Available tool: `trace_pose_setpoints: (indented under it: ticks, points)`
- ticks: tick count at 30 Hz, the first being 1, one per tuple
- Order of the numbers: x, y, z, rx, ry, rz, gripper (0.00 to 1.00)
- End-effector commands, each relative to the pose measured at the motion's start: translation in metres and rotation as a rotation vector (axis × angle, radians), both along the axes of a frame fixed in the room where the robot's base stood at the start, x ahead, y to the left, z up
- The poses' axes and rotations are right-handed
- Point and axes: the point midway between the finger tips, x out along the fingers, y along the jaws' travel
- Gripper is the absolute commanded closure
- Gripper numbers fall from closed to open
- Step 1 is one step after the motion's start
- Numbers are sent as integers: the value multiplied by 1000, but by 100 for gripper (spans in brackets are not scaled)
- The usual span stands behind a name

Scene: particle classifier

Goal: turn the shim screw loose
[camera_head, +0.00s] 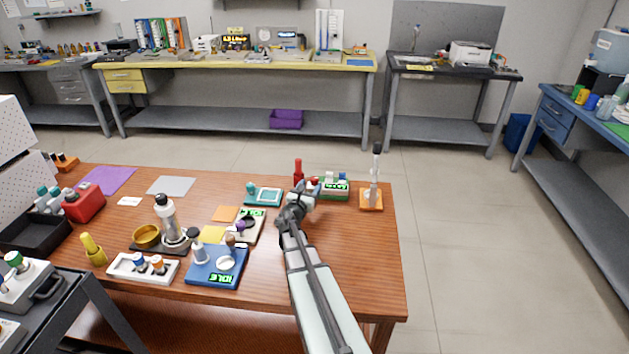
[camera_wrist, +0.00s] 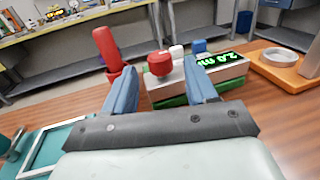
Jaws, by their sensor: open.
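A small device with a white top and green base stands near the table's far right edge, in the head view (camera_head: 335,191) and the wrist view (camera_wrist: 168,99). Its display shows green characters, and it carries a red knob (camera_wrist: 160,64), which I take to be the shim screw. The red knob also shows in the head view (camera_head: 314,181). My gripper (camera_head: 304,187) is open at the device's left end. In the wrist view, its blue fingers (camera_wrist: 163,76) are spread on either side of the red knob, with gaps visible. I cannot tell whether the fingertips reach its depth.
A red upright object (camera_wrist: 107,48) stands close to the left finger. An orange-based stand (camera_head: 371,200) is to the device's right. A teal tray-like device (camera_head: 263,195) lies left. The table (camera_head: 365,260) is clear at the front right.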

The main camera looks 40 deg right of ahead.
Motion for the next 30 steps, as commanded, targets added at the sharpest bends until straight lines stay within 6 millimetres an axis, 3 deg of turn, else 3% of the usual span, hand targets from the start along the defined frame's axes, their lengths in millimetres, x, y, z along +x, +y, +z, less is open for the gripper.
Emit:
trace_pose_setpoints:
  ticks: [9,24,30]
  points:
    - [24,-37,-1,0,0,1,43]
    - [29,-46,0,0,0,1,43]
    - [29,-46,0,0,0,1,62]
